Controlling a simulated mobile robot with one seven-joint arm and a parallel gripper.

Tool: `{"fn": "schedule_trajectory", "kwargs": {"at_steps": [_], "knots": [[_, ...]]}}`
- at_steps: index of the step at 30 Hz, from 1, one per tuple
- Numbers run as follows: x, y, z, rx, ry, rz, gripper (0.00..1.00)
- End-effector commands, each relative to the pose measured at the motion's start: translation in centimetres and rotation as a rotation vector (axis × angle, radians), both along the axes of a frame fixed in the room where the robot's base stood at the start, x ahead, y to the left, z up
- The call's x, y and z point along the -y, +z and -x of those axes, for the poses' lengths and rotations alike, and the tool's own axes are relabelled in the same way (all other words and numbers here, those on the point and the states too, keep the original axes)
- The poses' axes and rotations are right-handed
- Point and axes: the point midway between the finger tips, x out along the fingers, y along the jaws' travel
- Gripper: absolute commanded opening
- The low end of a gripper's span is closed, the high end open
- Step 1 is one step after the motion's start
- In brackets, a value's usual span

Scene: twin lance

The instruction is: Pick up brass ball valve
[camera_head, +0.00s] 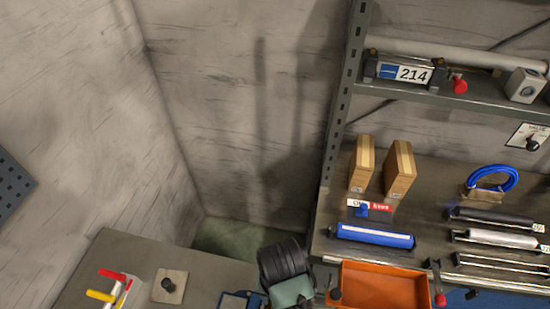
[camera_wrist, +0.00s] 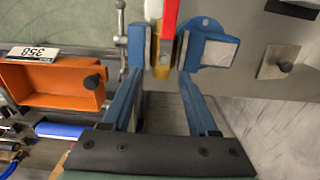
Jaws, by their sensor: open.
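My gripper (camera_wrist: 165,48) is open in the wrist view, with its two blue fingers pointing at the bench. A part with a red lever (camera_wrist: 169,14) and a yellow, brass-coloured piece (camera_wrist: 161,70) shows between the fingertips. It may be the brass ball valve, but its body is cut off by the frame and partly hidden by the fingers. I cannot tell whether either finger touches it. In the head view, a red handle (camera_head: 112,275) and a yellow handle (camera_head: 100,296) stand at the left bench's lower edge. I cannot make out a clear valve body there.
A square plate with a black knob (camera_head: 170,285) lies on the left bench (camera_head: 130,252). An orange tray (camera_head: 385,287) and a blue roller-like piece (camera_head: 372,236) are on the right bench. A metal rack post (camera_head: 340,115) rises behind.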

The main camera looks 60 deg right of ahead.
Motion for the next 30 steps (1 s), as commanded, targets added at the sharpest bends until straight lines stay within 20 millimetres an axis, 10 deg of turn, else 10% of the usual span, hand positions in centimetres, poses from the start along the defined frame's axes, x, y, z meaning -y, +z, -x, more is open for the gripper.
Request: {"fn": "schedule_trajectory", "kwargs": {"at_steps": [21, 30], "knots": [[-1.0, -5.2, -0.2, 0.0, 0.001, 0.0, 0.58], [-1.0, -5.1, -0.2, 0.0, 0.001, 0.0, 0.04]]}}
